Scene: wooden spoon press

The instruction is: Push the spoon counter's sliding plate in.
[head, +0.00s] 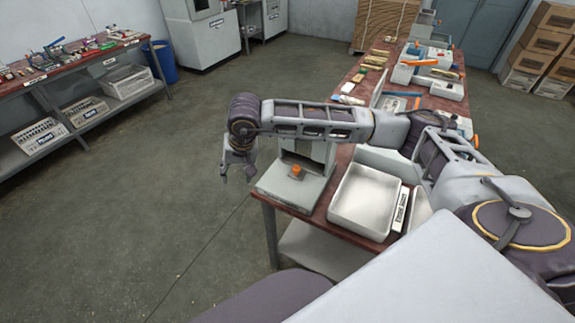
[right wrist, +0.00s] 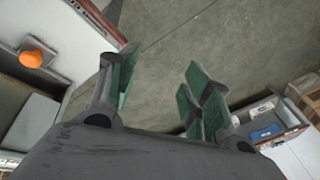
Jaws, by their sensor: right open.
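The spoon counter (head: 290,190) is a grey machine at the near left corner of the red-brown table. An orange knob (head: 296,170) stands on its low front part, and its taller part is partly behind my right arm. The knob also shows at the left of the right wrist view (right wrist: 32,59). I cannot clearly tell the sliding plate from the rest of the machine. My right gripper (head: 238,172) hangs just left of the counter, past the table edge. In the right wrist view its green-padded fingers (right wrist: 162,78) are apart with only floor between them. My left gripper is out of view.
An empty white tray (head: 366,203) sits on the table right of the counter. Several tools and boxes lie farther back on the table (head: 349,152). Floor left of the table is open. A blue bin (head: 163,62) and a side bench (head: 66,70) stand far left.

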